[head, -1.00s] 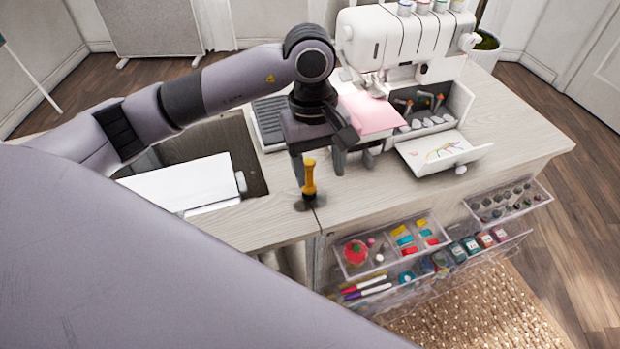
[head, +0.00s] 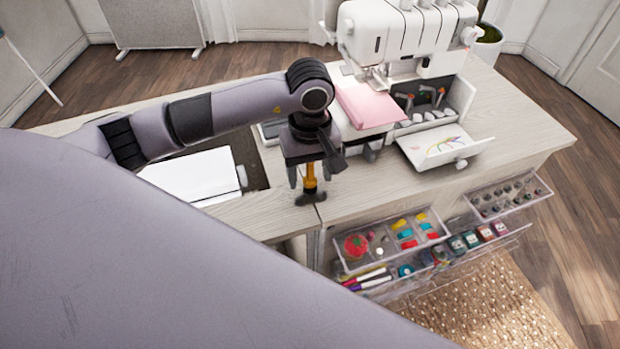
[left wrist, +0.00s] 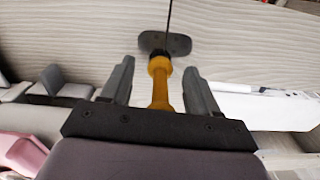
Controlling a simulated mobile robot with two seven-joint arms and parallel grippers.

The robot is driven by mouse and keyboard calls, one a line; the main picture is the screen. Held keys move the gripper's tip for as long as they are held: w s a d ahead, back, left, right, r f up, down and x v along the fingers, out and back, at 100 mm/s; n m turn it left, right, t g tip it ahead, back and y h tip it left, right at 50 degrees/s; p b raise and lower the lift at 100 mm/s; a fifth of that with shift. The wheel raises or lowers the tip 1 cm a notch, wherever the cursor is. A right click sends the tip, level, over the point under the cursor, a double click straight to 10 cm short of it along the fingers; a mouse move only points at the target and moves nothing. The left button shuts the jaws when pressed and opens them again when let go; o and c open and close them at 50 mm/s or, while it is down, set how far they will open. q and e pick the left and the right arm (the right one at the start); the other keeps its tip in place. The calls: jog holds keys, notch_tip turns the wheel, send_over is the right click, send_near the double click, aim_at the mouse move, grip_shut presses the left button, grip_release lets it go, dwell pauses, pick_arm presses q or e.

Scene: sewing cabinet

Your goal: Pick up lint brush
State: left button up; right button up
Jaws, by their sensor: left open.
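The lint brush has a yellow handle (head: 310,178) and a dark head (head: 311,198) that rests on the light wooden top near its front edge. It stands upright, handle up. My left gripper (head: 308,183) is above it, pointing down, with a finger on either side of the handle. In the left wrist view, the yellow handle (left wrist: 160,85) lies between the two grey fingers, with a gap on both sides. The gripper is open, and the dark oval head (left wrist: 165,43) lies beyond the fingertips. My right gripper is not in view.
A white sewing machine (head: 400,38) with pink cloth (head: 368,106) stands behind. A small open drawer (head: 445,147) sits to the right. Clear open drawers (head: 395,240) with sewing supplies stick out in front. A white machine (head: 195,178) lies in a recess to the left.

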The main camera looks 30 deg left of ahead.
pick_arm(q)
grip_shut()
jog(key=shift+r, duration=0.1)
notch_tip(320, 180, up, 20)
jog(key=shift+p, duration=0.45)
